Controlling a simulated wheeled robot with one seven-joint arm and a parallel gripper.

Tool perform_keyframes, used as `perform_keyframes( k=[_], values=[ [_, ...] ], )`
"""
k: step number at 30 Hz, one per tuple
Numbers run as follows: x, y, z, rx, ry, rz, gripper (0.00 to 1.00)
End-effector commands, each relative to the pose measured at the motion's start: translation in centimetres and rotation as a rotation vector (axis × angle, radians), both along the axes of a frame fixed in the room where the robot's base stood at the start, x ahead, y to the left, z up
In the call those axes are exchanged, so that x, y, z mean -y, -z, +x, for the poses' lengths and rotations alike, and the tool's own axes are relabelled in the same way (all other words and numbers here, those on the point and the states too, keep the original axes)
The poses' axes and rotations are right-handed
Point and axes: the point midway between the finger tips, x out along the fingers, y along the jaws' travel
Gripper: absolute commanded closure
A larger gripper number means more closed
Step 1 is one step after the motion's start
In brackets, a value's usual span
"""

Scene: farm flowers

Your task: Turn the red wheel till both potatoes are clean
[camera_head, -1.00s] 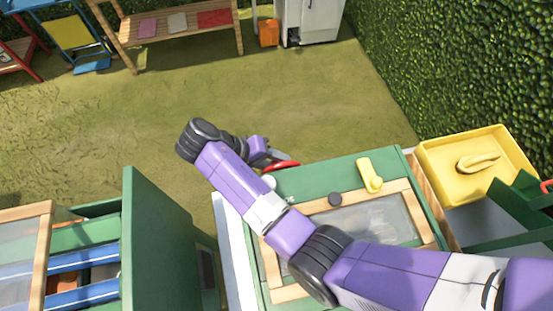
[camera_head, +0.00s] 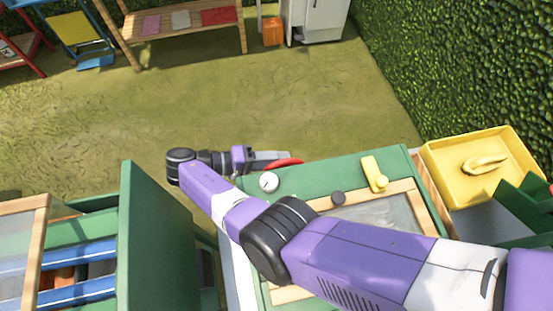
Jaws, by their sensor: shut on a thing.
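The red wheel (camera_head: 287,162) shows as a thin red arc at the far edge of the green washing unit (camera_head: 318,178). My gripper (camera_head: 272,156) reaches it from the left, lying roughly level, and is shut on the wheel's rim. The fingertips and most of the wheel are hard to make out. The unit has a wood-framed window (camera_head: 385,215) on top, largely covered by my arm. No potatoes can be seen in this view.
A white knob (camera_head: 268,182), a dark knob (camera_head: 338,198) and a yellow lever (camera_head: 374,173) stand on the unit's top. A yellow tray (camera_head: 447,180) is at the right. A green cabinet (camera_head: 160,240) stands at the left. Open grass lies beyond.

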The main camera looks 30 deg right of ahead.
Motion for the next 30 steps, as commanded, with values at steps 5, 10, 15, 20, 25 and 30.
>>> perform_keyframes(
  k=[5,10,15,20,25,30],
  values=[
    [-0.08,0.17,-0.02,-0.014,0.002,-0.033,1.00],
    [-0.09,0.19,-0.02,-0.021,0.003,-0.058,1.00],
    [-0.05,0.19,-0.01,-0.026,0.003,-0.075,1.00],
    [-0.06,0.22,-0.06,-0.028,0.002,-0.083,1.00],
    [-0.06,0.22,-0.06,-0.028,0.002,-0.086,1.00],
    [-0.06,0.22,-0.06,-0.028,0.002,-0.086,1.00]
  ],
)
